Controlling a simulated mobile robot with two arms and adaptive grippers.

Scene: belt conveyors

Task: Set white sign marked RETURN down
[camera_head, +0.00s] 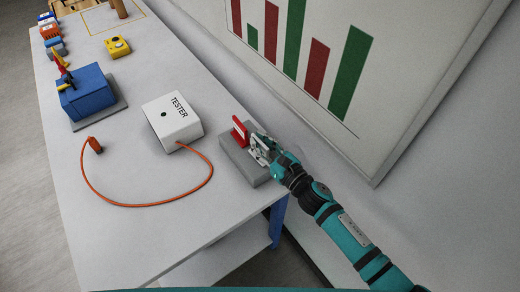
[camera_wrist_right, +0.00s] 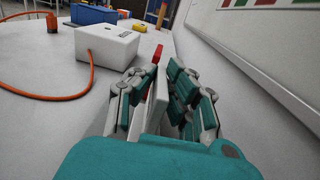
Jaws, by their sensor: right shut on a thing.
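My right gripper (camera_head: 262,147) is at the grey block (camera_head: 235,158) near the right edge of the table. In the right wrist view, my right gripper (camera_wrist_right: 160,95) is shut on a thin white panel (camera_wrist_right: 156,106), which I take to be the white sign; it stands on edge between the fingers. No lettering on it is readable. A red upright piece (camera_head: 240,132) stands at the block, just beyond the fingers; it also shows in the right wrist view (camera_wrist_right: 157,54). The fingers hide where the sign's lower edge meets the block. My left gripper is not in view.
A white TESTER box (camera_head: 172,121) with an orange cable (camera_head: 150,205) stands left of the block. A blue bin (camera_head: 86,94) and a yellow box (camera_head: 117,46) are farther back. The wall with a chart board (camera_head: 335,60) is close on the right. The table's front is clear.

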